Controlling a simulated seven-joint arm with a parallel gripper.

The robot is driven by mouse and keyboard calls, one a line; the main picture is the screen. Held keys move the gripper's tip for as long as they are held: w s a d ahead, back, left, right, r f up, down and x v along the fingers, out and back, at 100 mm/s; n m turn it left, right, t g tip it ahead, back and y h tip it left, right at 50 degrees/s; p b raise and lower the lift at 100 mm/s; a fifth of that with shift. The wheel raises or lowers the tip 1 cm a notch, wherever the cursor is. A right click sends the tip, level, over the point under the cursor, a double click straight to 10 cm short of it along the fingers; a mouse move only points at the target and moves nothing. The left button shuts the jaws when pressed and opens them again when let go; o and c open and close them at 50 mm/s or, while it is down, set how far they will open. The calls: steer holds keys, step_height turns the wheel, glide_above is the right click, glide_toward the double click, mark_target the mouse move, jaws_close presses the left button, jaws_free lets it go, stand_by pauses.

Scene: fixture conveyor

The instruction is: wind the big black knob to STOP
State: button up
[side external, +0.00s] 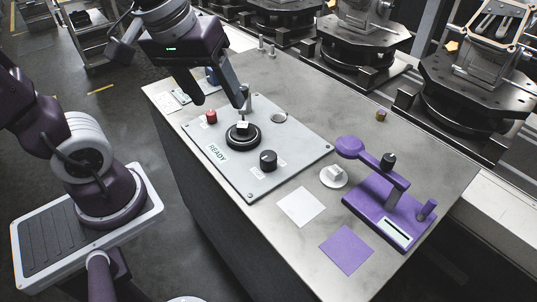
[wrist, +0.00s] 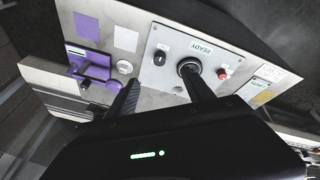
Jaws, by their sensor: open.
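The black knob (side external: 268,160) stands upright on the grey control panel (side external: 300,150), with small pale labels beside it that I cannot read. It also shows in the wrist view (wrist: 159,58). A wider round black control (side external: 243,140) with a pale top sits next to it, nearer the READY label. My gripper (side external: 219,103) is open and empty above the far part of the panel. In the wrist view my gripper (wrist: 160,78) has its fingers spread, and one finger partly covers the wider black control. I see no clear contact with either control.
A red button (side external: 211,116) is on the panel near my gripper. A white dial (side external: 334,176), a white square (side external: 301,207), a purple square (side external: 347,249) and a purple lever fixture (side external: 385,205) lie to the right. Conveyor fixtures (side external: 475,90) stand behind the table.

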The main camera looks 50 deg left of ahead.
steer(key=w+f+n+g, duration=0.1)
steer(key=w+f+n, duration=0.3)
steer(key=w, duration=0.1)
steer(key=n+g, duration=0.3)
steer(key=n, duration=0.8)
glide_above(268, 155)
step_height(268, 155, down, 14)
steer(key=shift+r, duration=0.15)
step_height(268, 155, down, 7)
steer(key=shift+r, duration=0.2)
jaws_close()
steer(key=shift+m, duration=0.3)
